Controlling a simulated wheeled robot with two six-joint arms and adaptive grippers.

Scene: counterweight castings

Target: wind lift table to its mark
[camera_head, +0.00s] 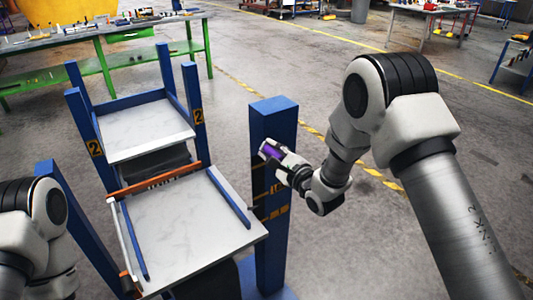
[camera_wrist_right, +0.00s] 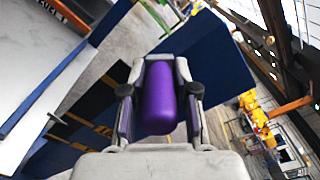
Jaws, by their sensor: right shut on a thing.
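The lift table has a white marbled top (camera_head: 190,235) with blue side rails, in the lower middle of the head view. A blue post (camera_head: 273,125) stands at its right, with yellow-orange marked bands (camera_head: 275,213) on its side. A purple crank handle (camera_head: 270,151) is near the post's upper part. My right gripper (camera_head: 276,156) is shut on it. In the right wrist view the purple handle (camera_wrist_right: 160,98) lies between the two fingers. The crank's arm is mostly hidden. My left arm shows at the lower left; its gripper is out of view.
Behind the lift table, a blue-posted rack marked 2 holds a white plate (camera_head: 146,130). An orange bar (camera_head: 155,184) lies between them. A green workbench (camera_head: 110,45) with small parts stands at the back left. The floor right of the post is open.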

